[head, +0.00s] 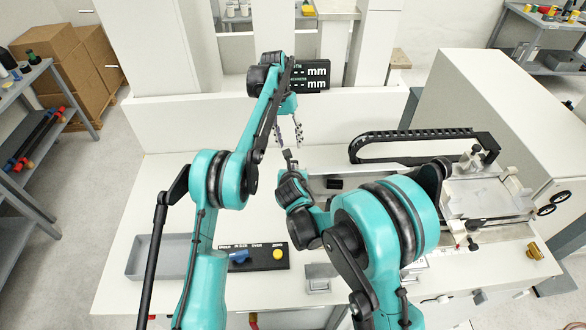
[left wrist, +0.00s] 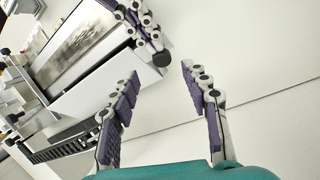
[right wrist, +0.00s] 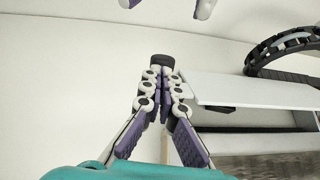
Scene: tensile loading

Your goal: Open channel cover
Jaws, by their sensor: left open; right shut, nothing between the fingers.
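My right gripper (head: 288,157) is shut at the left end of the long channel on the machine. In the right wrist view its fingers (right wrist: 160,85) are together, with a dark round piece (right wrist: 162,62) at their tips. That piece also shows in the left wrist view (left wrist: 162,59); I cannot tell whether it belongs to the cover. A flat white panel (right wrist: 255,90), apparently the channel cover, runs right from beside the fingers, with a dark gap below it. My left gripper (head: 289,133) is open and empty, just beyond the right one. Its fingers (left wrist: 160,70) are spread above the white surface.
A black cable chain (head: 415,138) curves behind the channel. A metal fixture (head: 485,195) stands at the right. A grey tray (head: 160,258) and a black rack (head: 258,257) lie at the front left. A display (head: 311,76) stands at the back. The left tabletop is mostly clear.

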